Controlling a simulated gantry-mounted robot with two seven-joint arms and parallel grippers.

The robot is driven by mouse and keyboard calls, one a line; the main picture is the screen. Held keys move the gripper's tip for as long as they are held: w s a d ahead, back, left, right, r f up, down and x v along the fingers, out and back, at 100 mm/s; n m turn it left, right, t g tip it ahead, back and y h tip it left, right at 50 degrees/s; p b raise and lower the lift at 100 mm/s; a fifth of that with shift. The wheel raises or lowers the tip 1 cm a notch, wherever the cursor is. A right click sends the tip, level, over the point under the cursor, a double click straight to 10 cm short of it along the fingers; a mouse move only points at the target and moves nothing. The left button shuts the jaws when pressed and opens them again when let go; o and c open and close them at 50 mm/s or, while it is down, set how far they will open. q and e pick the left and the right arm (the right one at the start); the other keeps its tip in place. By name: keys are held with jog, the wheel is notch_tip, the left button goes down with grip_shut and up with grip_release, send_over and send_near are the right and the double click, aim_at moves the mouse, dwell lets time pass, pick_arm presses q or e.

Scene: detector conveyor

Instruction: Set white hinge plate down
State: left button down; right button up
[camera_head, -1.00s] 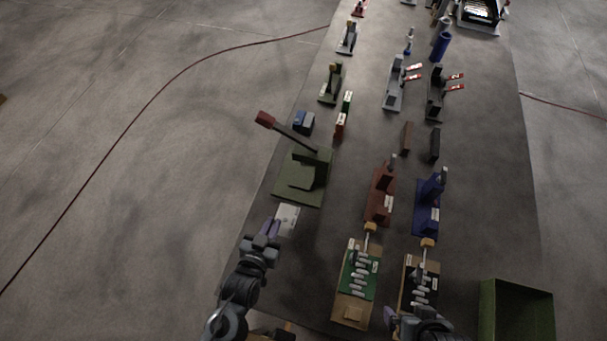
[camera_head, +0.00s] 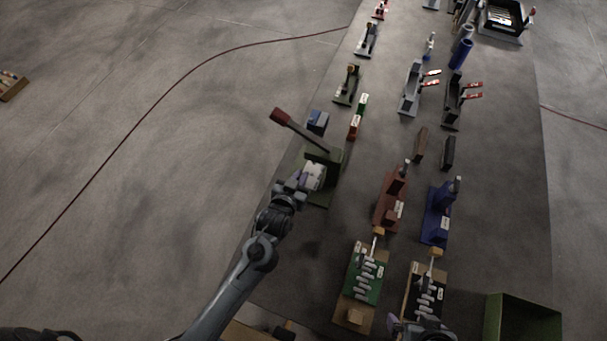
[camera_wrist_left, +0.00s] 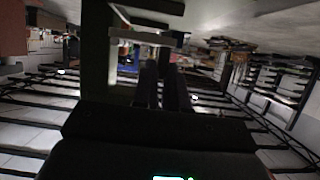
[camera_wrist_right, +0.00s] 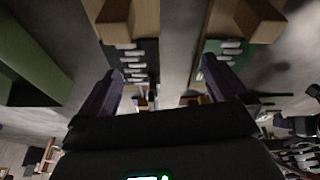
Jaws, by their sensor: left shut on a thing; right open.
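The white hinge plate (camera_head: 313,176) is at the tip of my left gripper (camera_head: 301,186), which is shut on it. In the head view the plate overlaps the green press-like fixture (camera_head: 327,158) with the red-tipped lever. I cannot tell whether the plate touches the fixture or hangs above it. In the left wrist view my dark left fingers (camera_wrist_left: 160,88) are close together, and a pale edge (camera_wrist_left: 148,36) crosses beyond them. My right gripper (camera_wrist_right: 163,95) is open and empty, over the near end of the table by the black and green boards.
A green board (camera_head: 366,279) and a black board (camera_head: 426,297) lie at the near end. A red fixture (camera_head: 390,200) and a blue fixture (camera_head: 438,212) stand behind them. A green bin (camera_head: 525,318) is at right front. The table's right strip (camera_head: 500,200) is clear.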

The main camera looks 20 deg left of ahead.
aim_at(312, 173)
pick_arm(q)
jog(key=shift+w, duration=0.75)
jog(key=shift+w+f, duration=0.85)
jog(key=shift+f, duration=0.15)
jog(key=shift+s+f+p, duration=0.25)
jog(key=shift+f+p, duration=0.05)
jog(key=shift+f, duration=0.2)
jog(key=shift+w, duration=0.1)
jog(key=shift+f, duration=0.1)
jog(key=shift+f, duration=0.15)
jog(key=c, duration=1.2)
grip_release()
jog(key=shift+o, duration=0.2)
